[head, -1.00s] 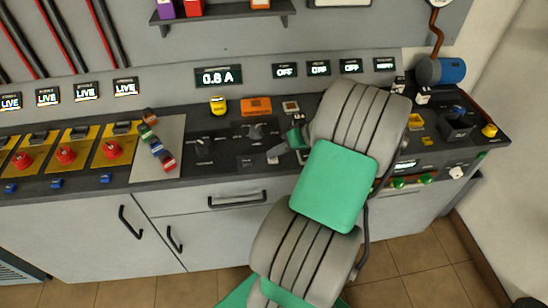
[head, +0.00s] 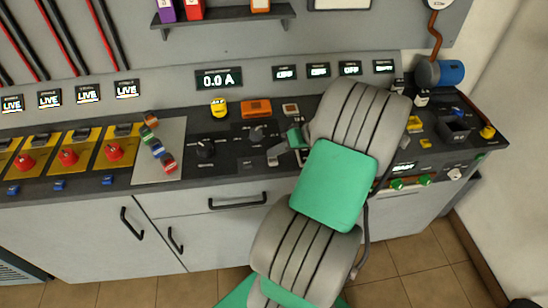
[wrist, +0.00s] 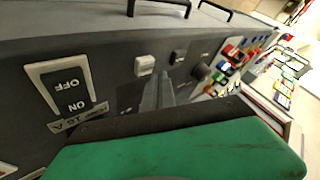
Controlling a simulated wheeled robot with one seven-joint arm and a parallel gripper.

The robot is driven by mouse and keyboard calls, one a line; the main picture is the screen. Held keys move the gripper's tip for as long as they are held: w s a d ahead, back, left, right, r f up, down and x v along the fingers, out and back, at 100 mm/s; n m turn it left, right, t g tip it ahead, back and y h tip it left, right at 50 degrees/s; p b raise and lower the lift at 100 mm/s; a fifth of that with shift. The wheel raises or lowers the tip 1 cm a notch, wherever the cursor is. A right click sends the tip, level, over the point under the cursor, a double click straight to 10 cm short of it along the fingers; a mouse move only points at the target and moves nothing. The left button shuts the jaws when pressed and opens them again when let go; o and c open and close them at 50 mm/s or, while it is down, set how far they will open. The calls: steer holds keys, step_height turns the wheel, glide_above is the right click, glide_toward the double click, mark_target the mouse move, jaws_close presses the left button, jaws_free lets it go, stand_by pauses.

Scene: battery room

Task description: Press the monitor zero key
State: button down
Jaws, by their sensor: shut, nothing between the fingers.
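The monitor display (head: 219,78) on the back panel reads 0.0 A. My gripper (head: 274,155) is shut and empty, low over the black worktop right of the centre knobs. In the wrist view its grey fingers (wrist: 164,88) point at the panel between a pale square key (wrist: 145,65) and a dark key (wrist: 178,56). Labels on these keys are too small to read, so I cannot tell which is the zero key. I cannot tell whether the fingertips touch anything. My arm hides part of the worktop in the head view.
Black knobs (head: 205,147) stand left of my gripper. An orange block (head: 256,107) and a yellow item (head: 219,107) are behind. A large ON/OFF rocker switch (wrist: 58,86) is left in the wrist view. Red knobs (head: 68,155) on yellow plates are at far left.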

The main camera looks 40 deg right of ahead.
mark_target(276, 161)
step_height(276, 161, up, 5)
steer(key=p, duration=0.4)
stand_by(0.7)
